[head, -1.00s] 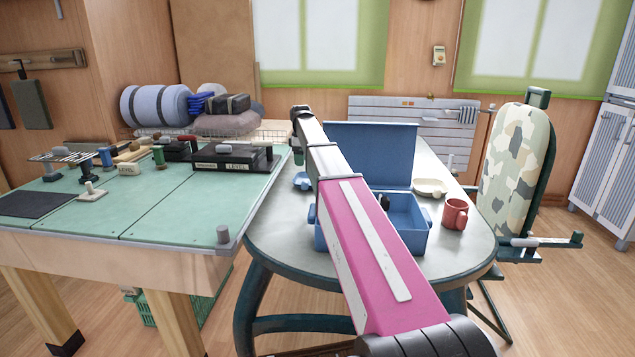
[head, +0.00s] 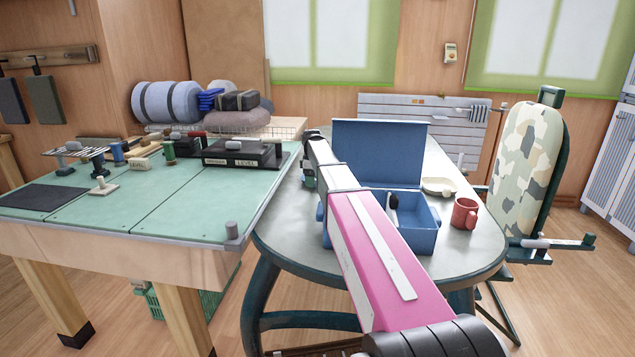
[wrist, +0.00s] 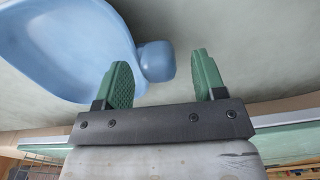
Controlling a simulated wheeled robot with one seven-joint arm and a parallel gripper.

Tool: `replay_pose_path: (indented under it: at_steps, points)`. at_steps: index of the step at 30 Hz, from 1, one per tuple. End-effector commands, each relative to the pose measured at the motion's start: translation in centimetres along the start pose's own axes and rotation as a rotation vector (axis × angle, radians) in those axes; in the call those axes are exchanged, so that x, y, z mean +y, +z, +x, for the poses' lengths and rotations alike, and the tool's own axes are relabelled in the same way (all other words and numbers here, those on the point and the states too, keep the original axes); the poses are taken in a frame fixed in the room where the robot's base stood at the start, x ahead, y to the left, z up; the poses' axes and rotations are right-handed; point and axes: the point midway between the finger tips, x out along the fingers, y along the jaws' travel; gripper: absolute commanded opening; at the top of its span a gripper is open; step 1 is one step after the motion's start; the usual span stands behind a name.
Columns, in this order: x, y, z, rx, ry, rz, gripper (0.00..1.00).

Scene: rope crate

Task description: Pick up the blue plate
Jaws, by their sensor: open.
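The blue plate (wrist: 65,45) fills the upper left of the wrist view, a shallow rounded dish cut off by the frame edge. A small rounded blue knob or handle (wrist: 155,62) sticks out from its right side. My gripper (wrist: 160,75) is open, with its two green fingers on either side of the knob's lower end. I cannot tell whether the fingers touch it. In the head view my gripper (head: 309,179) is low at the left side of the grey table, mostly behind my arm. The plate is hidden there.
A blue crate (head: 415,240) with a raised lid (head: 378,152) stands on the grey table (head: 475,245), right of my gripper. A green-topped workbench (head: 130,215) adjoins on the left.

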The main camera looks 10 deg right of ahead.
Motion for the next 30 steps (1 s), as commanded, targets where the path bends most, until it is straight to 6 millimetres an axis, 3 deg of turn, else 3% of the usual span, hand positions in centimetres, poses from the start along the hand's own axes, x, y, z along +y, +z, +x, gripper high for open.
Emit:
replay_pose_path:
  at_steps: [6, 12, 23, 30]
  points:
    - [0.0, 0.0, 0.1, 0.000, 0.001, 0.000, 0.61]
    - [0.0, 0.0, 0.1, 0.000, 0.000, 0.000, 0.01]
    - [0.0, 0.0, -0.7, 0.000, 0.001, 0.000, 0.01]
    - [0.1, 0.0, -4.7, 0.001, 0.002, 0.000, 0.01]
